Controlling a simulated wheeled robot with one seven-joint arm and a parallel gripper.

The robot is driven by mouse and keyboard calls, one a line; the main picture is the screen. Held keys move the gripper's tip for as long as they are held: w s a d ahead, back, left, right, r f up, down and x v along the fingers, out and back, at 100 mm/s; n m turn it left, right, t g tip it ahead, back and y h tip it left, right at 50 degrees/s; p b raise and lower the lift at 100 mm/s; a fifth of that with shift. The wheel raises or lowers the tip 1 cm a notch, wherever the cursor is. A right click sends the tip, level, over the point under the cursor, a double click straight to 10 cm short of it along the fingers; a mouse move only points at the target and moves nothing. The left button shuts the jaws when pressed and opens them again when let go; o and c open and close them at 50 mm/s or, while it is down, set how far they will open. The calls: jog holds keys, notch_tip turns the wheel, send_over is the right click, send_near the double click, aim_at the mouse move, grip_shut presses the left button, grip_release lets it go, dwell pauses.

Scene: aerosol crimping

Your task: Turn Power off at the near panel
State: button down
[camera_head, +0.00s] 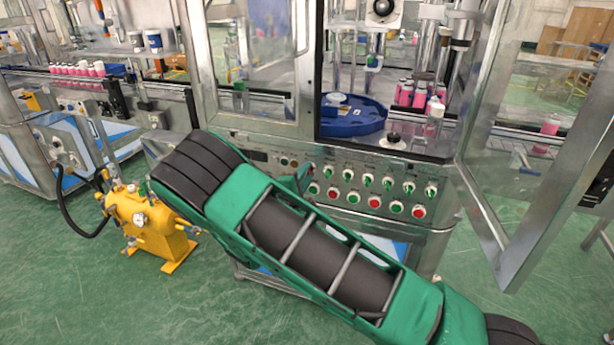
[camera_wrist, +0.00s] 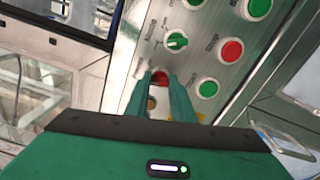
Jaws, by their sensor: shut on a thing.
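The near panel (camera_head: 345,172) is a steel face with rows of green selector switches and red and green buttons, below the machine's window. My gripper reaches its left part, and its green fingers (camera_head: 304,178) touch or nearly touch the face. In the wrist view, my gripper (camera_wrist: 170,82) has its two fingers shut on a small red knob (camera_wrist: 160,76), with one finger on each side. The fingers cover part of the knob, and its label is too small to read surely. A green selector switch (camera_wrist: 177,41) sits just beyond it.
A red button (camera_wrist: 231,51) and a green button (camera_wrist: 208,87) lie right of the fingers in the wrist view. An open glass door (camera_head: 510,150) stands at the right. A yellow pump unit (camera_head: 150,225) stands on the floor at the left.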

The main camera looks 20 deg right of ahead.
jog(key=shift+a+f+n, duration=0.15)
jog(key=shift+n, duration=0.7)
jog(key=shift+a+f+n, duration=0.1)
jog(key=shift+n, duration=0.75)
jog(key=c, duration=1.5)
grip_release()
jog(key=shift+d, duration=0.1)
jog(key=shift+r, duration=0.1)
jog(key=shift+s, duration=0.1)
jog(key=v, duration=1)
jog(key=shift+s+a, duration=0.2)
jog(key=shift+a, duration=0.05)
